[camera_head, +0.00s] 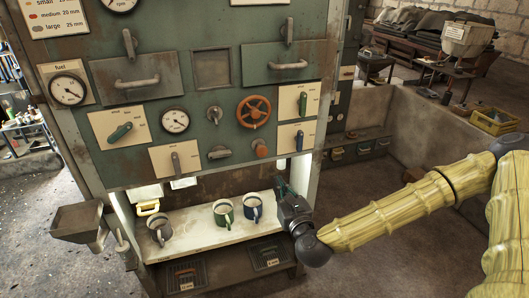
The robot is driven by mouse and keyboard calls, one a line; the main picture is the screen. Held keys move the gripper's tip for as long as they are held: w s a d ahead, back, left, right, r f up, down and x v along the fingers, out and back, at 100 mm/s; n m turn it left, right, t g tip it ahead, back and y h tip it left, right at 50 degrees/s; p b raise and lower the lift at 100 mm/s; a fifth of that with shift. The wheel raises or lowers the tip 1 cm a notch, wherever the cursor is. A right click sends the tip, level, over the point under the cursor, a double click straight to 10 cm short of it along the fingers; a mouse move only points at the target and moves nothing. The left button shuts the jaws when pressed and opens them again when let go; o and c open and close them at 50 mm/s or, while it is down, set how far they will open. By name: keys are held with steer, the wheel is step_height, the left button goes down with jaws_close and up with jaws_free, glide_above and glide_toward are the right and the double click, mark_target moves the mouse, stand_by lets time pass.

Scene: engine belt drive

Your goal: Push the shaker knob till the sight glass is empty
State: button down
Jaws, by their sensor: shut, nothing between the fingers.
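A green panel (190,95) carries gauges, levers and knobs. A round orange-brown knob (261,148) sits low on it, right of a grey knob (218,152); I cannot tell for sure which is the shaker knob. A dark square recess (211,68) is in the upper middle; I cannot tell if it is the sight glass, and no fill level is readable. My gripper (279,184) is shut and empty, below the panel's lower right edge, apart from the knobs and just right of the blue mug (253,211).
An orange handwheel (253,112) and green and blue levers surround the knob. A metal hopper (80,220) juts out left.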

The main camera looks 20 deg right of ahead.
steer(key=shift+s, duration=0.25)
steer(key=shift+w+p, duration=0.15)
steer(key=shift+p, duration=0.2)
steer(key=p, duration=0.6)
glide_toward(262, 156)
steer(key=w, duration=0.5)
steer(key=shift+w+a, duration=0.1)
steer(key=shift+w+f+p, duration=0.1)
steer(key=shift+w+p, duration=0.4)
steer(key=shift+w, duration=0.45)
steer(key=shift+w+f+b, duration=0.1)
steer(key=shift+w+b, duration=0.05)
steer(key=shift+b, duration=0.15)
